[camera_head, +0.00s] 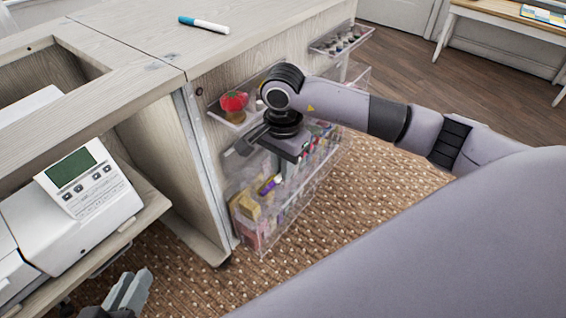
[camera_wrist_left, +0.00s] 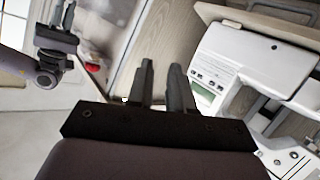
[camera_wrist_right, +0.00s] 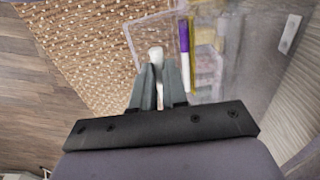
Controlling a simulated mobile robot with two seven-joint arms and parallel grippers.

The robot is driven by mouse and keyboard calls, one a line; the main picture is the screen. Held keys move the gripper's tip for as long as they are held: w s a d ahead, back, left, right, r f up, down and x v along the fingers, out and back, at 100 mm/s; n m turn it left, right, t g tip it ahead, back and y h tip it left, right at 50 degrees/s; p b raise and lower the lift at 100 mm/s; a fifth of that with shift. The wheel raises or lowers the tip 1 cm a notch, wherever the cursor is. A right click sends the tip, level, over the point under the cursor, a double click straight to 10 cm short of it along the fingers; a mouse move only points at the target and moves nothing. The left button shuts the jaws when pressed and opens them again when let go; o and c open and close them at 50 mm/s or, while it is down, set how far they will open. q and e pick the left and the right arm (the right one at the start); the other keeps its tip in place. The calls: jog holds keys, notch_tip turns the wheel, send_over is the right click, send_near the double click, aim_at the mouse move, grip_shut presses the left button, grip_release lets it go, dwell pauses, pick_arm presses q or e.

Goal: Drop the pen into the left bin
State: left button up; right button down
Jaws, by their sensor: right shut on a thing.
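My right gripper (camera_head: 280,160) points down over the clear bin (camera_head: 262,246) on the cabinet's side. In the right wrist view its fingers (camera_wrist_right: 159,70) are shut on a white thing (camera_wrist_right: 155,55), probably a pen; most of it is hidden. A purple-capped pen (camera_wrist_right: 184,40) stands in the bin beside the fingers, and shows in the head view (camera_head: 268,186). A blue-capped white marker (camera_head: 204,24) lies on the cabinet top. My left gripper (camera_head: 128,294) is open and empty at the lower left; its fingers also show in the left wrist view (camera_wrist_left: 160,85).
A white machine (camera_head: 75,215) with a green display stands on the lower shelf at left. A red pincushion (camera_head: 234,101) sits on a small clear tray, and another clear tray (camera_head: 340,40) holds small items. Carpet (camera_head: 350,215) lies below.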

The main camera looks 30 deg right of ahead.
jog(key=c, duration=1.1)
grip_release()
